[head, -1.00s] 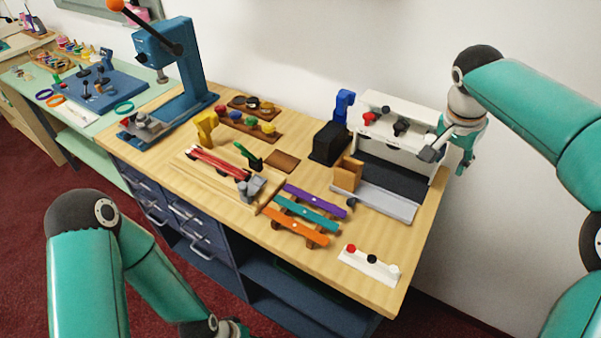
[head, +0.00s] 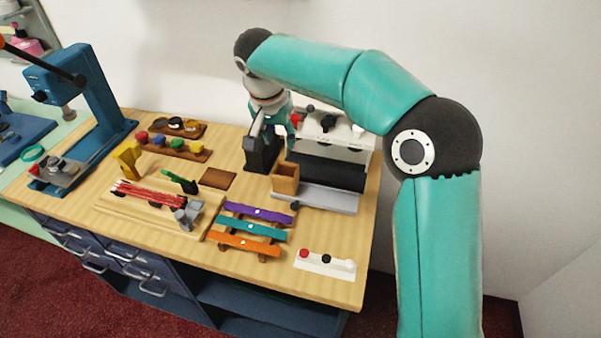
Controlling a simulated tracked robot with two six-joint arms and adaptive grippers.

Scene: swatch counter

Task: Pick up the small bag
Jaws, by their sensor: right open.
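Nothing shows clearly as a bag. A small tan, box-like holder (head: 285,178) stands in front of the white machine, and I cannot tell whether it is the small bag. A black block (head: 261,157) stands just left of and behind it. My right gripper (head: 274,132) points down over the black block, open, with its fingers apart. I cannot tell whether it touches the block. A blue upright piece seen there earlier is hidden behind the gripper. My left gripper is out of view.
A white machine (head: 335,147) with a grey tray (head: 328,199) stands at right. Purple, teal and orange strips (head: 248,228) lie in front. A wooden board (head: 140,213) with red rods and a blue press (head: 85,95) are at left. A white button strip (head: 325,263) lies at front right.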

